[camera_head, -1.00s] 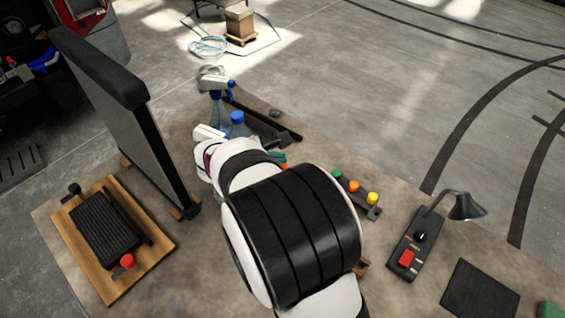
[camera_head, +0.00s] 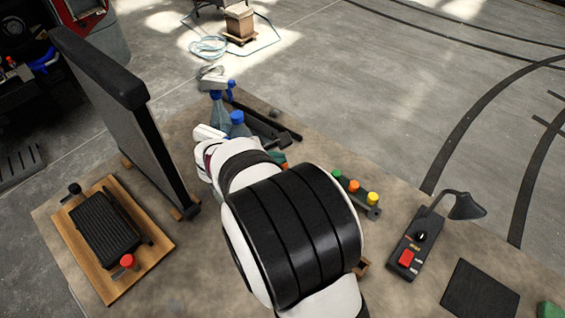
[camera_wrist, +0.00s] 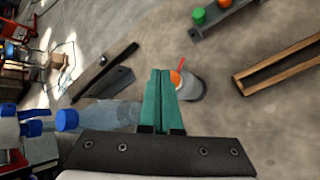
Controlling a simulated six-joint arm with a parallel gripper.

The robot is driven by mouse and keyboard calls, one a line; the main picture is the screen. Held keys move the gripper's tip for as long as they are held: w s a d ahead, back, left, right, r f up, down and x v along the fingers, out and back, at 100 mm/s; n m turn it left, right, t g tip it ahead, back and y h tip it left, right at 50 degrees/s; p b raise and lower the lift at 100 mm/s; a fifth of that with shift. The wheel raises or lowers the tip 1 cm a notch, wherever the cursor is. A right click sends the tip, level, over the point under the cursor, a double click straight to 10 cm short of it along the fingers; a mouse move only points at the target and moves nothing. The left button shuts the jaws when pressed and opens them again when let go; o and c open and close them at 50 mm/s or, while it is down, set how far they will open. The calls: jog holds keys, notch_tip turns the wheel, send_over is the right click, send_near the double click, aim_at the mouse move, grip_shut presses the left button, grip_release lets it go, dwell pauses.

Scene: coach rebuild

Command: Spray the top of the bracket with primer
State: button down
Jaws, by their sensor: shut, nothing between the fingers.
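My gripper (camera_wrist: 158,98) has teal fingers, shut together and empty, in the wrist view. In the head view my arm hides most of it. A grey can (camera_wrist: 191,88) with an orange top and a thin red piece stands just right of the fingertips, partly behind them; I cannot tell whether they touch or whether it is the primer. A long dark bar (camera_wrist: 96,74) with a flat dark plate (camera_wrist: 108,83) lies to the upper left; I cannot tell whether either is the bracket. The bar also shows in the head view (camera_head: 252,120).
A clear bottle with a blue cap (camera_wrist: 67,120) is close left of my gripper. A spray bottle (camera_head: 217,98) stands behind. A row of coloured knobs (camera_head: 356,190), a lamp control box (camera_head: 408,250) and a wooden frame (camera_wrist: 290,62) are right. A tall panel (camera_head: 125,130) stands left.

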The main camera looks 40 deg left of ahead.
jog(key=shift+r, duration=3.05)
notch_tip(320, 180, down, 6)
jog(key=shift+f, duration=0.1)
dwell(0.6)
dwell(1.8)
